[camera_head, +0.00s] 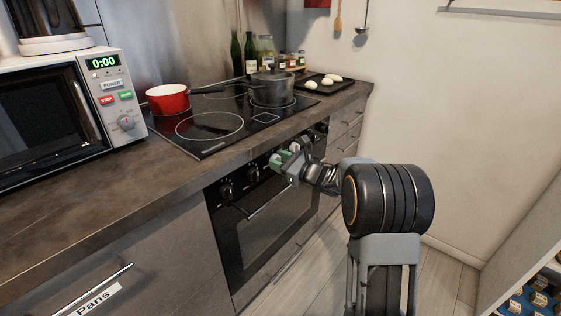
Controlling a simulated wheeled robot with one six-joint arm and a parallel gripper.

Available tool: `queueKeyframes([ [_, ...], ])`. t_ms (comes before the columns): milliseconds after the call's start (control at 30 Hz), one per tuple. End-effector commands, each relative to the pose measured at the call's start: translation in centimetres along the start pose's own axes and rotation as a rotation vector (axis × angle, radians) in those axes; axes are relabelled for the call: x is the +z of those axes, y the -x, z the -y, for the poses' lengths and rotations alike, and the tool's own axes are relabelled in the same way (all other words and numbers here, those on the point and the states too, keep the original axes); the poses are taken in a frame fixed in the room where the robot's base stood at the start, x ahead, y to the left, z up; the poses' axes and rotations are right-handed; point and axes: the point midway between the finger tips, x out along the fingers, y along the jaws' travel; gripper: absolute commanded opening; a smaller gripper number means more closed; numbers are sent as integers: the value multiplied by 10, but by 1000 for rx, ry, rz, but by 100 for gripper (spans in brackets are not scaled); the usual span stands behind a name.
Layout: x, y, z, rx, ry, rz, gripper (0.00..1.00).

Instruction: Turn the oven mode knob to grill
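The oven (262,230) is built in under the hob, with a dark glass door and a row of black knobs on its upper panel. Two knobs show at the left, one (227,190) and another (253,173). At least one more dark knob (312,135) shows at the right, partly hidden. My gripper (284,157) is at the middle of the panel, its green and pale fingertips close to the front. Whether it touches or holds a knob is hidden. The knob markings, including grill, are too small to read.
The oven door handle (271,199) runs just below the panel. Above are the black hob (206,126), a red pan (168,100) and a dark pot (272,90). A microwave (125,95) stands at the left. A shelf unit (530,265) is at the lower right.

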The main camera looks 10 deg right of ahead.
Motion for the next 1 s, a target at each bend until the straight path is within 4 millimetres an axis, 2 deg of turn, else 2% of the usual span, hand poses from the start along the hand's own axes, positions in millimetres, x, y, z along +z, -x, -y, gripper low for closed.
queueKeyframes([
  [33, 0, 0, 0, -1, 0, 0, 33],
  [233, 0, 0, 0, -1, 0, 0, 15],
  [567, -2, 0, 0, -3, -69, 6, 15],
  [1000, -3, 1, 2, -9, -442, 32, 15],
])
